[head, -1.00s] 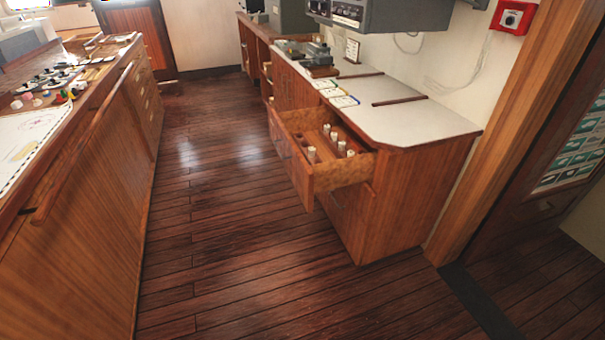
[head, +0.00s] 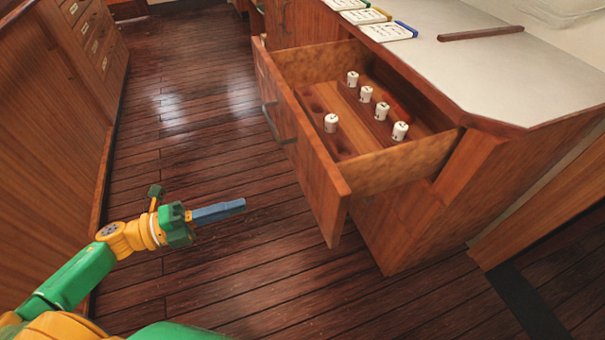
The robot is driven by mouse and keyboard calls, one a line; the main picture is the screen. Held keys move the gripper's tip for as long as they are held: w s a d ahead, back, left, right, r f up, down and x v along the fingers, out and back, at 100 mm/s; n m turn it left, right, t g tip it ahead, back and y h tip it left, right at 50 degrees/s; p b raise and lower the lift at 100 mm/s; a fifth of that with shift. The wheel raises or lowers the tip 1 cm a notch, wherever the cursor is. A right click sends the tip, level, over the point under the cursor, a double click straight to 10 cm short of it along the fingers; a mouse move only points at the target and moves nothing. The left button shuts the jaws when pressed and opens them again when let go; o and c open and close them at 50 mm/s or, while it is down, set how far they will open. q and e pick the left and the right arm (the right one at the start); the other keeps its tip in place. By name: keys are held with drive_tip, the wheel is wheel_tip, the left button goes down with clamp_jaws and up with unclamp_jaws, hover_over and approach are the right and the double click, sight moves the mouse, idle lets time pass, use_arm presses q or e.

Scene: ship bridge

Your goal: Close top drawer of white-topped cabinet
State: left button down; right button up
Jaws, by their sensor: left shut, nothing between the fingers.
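The white-topped cabinet (head: 480,60) stands on the right, with a pale worktop over wooden sides. Its top drawer (head: 322,190) is pulled out toward the left, and its front panel faces the aisle. Inside the drawer lies a wooden rack with several small white cylinders (head: 331,122). A metal handle (head: 270,118) shows on the drawer front. My left gripper (head: 240,204) is shut and empty. It is to the left of the drawer front in the picture, apart from it, over the floor. My right gripper is not in view.
A wooden console (head: 45,110) with drawers runs along the left side. Several white cards (head: 388,31) and a brown strip (head: 480,34) lie on the cabinet top. The plank floor (head: 200,130) between console and cabinet is clear.

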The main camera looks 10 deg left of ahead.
sight(313, 185)
use_arm(q)
drive_tip(key=x, duration=0.8)
drive_tip(key=p+x, duration=0.1)
drive_tip(key=x, duration=0.3)
drive_tip(key=shift+s+d+r, duration=0.15)
drive_tip(key=shift+d+r, duration=0.1)
drive_tip(key=shift+d, duration=0.1)
drive_tip(key=shift+w+d, duration=0.25)
drive_tip(key=shift+d, duration=0.1)
drive_tip(key=shift+f, duration=0.1)
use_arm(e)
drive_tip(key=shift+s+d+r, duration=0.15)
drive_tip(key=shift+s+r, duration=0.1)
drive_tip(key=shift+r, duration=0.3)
use_arm(q)
drive_tip(key=shift+w+d, duration=0.1)
